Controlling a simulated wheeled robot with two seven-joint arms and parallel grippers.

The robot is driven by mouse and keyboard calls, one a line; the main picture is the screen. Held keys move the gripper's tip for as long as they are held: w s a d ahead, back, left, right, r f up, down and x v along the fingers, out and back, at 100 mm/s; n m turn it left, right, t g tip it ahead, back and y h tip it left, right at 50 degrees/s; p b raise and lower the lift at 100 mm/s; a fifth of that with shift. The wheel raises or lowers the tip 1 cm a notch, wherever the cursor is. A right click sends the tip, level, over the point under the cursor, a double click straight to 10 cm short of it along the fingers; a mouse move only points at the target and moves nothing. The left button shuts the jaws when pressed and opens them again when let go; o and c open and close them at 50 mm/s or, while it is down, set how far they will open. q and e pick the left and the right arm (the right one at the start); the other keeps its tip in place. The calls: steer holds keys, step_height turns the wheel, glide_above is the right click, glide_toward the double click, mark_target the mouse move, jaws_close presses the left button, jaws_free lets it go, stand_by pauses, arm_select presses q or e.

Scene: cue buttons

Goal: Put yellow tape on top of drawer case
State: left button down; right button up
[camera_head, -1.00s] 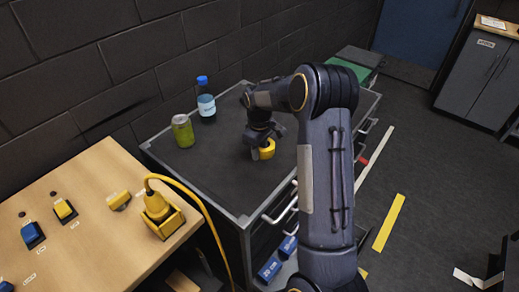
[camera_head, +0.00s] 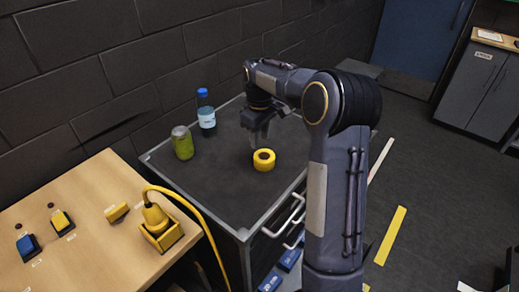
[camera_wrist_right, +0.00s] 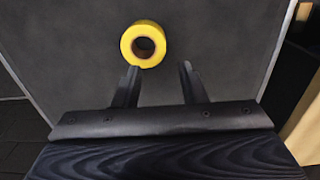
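The yellow tape (camera_head: 264,160) is a thick roll lying flat on the dark top of the drawer case (camera_head: 215,185). In the right wrist view the tape (camera_wrist_right: 143,44) lies on the grey top, just beyond my fingertips, toward the left finger. My right gripper (camera_head: 258,138) is above the case top, beside and apart from the tape. In the wrist view its two fingers (camera_wrist_right: 160,68) are spread with nothing between them. My left gripper is not in view.
A green can (camera_head: 182,142) and a blue-capped bottle (camera_head: 206,113) stand on the case top, left of the tape. A wooden table (camera_head: 85,235) with buttons and a yellow cable plug (camera_head: 158,225) is at the left. The case top's front area is clear.

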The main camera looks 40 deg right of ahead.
steer(key=s+a+r+m+t+y, duration=0.1)
steer(key=s+a+r+t, duration=0.1)
steer(key=s+a+r, duration=0.45)
steer(key=s+a+r+m+t+y, duration=0.1)
steer(key=s+a+m, duration=0.15)
steer(key=s, duration=0.65)
steer(key=s+a+f+t+y, duration=0.1)
steer(key=s+a+f, duration=0.1)
steer(key=s+a, duration=0.2)
steer(key=s+a+f+m+t, duration=0.1)
steer(key=s+a+f, duration=0.1)
steer(key=s+a, duration=0.3)
steer(key=s, duration=0.3)
steer(key=shift+s+a+f+t+y, duration=0.15)
steer(key=shift+s+f+t+y, duration=0.15)
steer(key=shift+s+f+y, duration=0.1)
steer(key=shift+m, duration=0.25)
